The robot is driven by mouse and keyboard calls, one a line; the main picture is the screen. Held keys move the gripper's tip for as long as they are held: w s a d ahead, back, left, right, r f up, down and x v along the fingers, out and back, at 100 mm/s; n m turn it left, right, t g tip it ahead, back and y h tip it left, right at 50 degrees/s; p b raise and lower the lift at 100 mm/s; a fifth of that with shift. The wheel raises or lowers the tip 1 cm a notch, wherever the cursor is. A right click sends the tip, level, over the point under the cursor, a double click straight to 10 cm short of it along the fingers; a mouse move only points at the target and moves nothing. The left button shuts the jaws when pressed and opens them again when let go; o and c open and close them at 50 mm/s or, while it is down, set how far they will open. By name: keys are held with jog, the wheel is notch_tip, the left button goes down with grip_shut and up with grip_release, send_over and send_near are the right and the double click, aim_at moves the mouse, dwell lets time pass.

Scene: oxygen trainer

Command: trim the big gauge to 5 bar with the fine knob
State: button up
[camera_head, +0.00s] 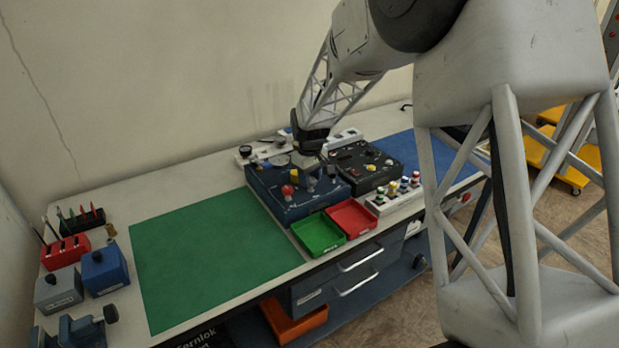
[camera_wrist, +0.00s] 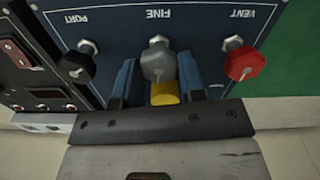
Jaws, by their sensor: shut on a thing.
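The dark blue trainer box (camera_head: 300,208) stands on the bench beside the green mat. In the wrist view its panel (camera_wrist: 205,22) appears upside down, and the grey fine knob (camera_wrist: 158,64) sits under the label FINE. My gripper (camera_wrist: 158,68) is shut on this knob, one blue finger on each side. In the head view my gripper (camera_head: 313,178) reaches down over the box, and the fine knob is hard to make out there. A round grey disc (camera_head: 279,160) at the box's back may be the big gauge; no reading can be made out.
A black PORT knob (camera_wrist: 75,67) and a red VENT knob (camera_wrist: 242,64) flank the fine knob. A yellow knob (camera_wrist: 165,93) lies close to my fingers. A black box (camera_head: 366,168) adjoins the trainer. Green (camera_head: 318,247) and red (camera_head: 352,230) trays stand in front.

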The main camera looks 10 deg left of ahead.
aim_at(311, 179)
jog(key=m, duration=0.3)
jog(key=shift+m, duration=0.4)
jog(key=shift+w+d+m, duration=0.1)
jog(key=shift+m, duration=1.8)
jog(key=o, duration=0.9)
jog(key=shift+o, duration=0.2)
jog(key=shift+r, duration=0.15)
jog(key=shift+r, duration=3.75)
jog(key=shift+d+r, duration=0.1)
